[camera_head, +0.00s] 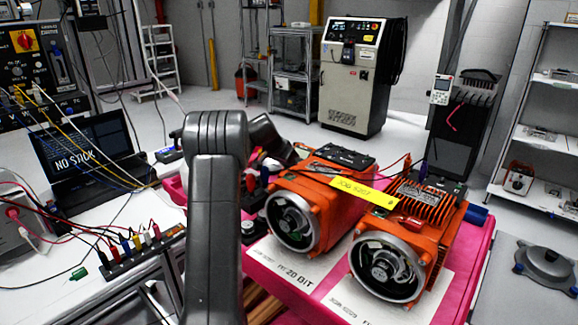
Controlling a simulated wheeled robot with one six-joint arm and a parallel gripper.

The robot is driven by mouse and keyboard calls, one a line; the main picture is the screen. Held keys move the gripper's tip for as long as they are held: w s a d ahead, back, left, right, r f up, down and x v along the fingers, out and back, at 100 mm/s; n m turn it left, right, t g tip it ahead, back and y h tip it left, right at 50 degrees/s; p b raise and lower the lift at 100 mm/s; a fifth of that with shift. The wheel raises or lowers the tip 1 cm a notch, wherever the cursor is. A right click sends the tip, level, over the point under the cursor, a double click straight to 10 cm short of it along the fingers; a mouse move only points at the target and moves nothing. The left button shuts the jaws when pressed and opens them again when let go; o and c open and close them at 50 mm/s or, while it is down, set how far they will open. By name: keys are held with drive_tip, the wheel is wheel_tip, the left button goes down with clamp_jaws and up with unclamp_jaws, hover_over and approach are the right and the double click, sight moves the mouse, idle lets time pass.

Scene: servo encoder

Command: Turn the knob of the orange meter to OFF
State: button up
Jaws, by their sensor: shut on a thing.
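I cannot make out an orange meter or its knob in the head view. My own dark arm (213,230) rises through the middle of the picture and covers part of the bench behind it. Its far link (268,138) reaches back and to the right from the elbow. My gripper's fingers do not show, so what they hold is hidden. Small red and dark items (251,182) show just right of the arm, too small and covered to identify.
Two orange motor housings, left (300,215) and right (395,255), stand on a pink-edged bench (478,268) close right of my arm. Cables run over them. A laptop (85,150) and a terminal strip with coloured plugs (132,250) stand left. A grey cabinet (352,95) stands behind.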

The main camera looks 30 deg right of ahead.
drive_tip(key=o, duration=1)
drive_tip(key=b+v, duration=0.1)
drive_tip(key=v, duration=1.2)
drive_tip(key=shift+s+a+r, duration=0.1)
drive_tip(key=shift+a+r, duration=0.15)
drive_tip(key=shift+r, duration=0.05)
drive_tip(key=p+x, duration=0.1)
drive_tip(key=x, duration=1.2)
drive_tip(key=shift+d+f, duration=0.25)
drive_tip(key=shift+f, duration=0.05)
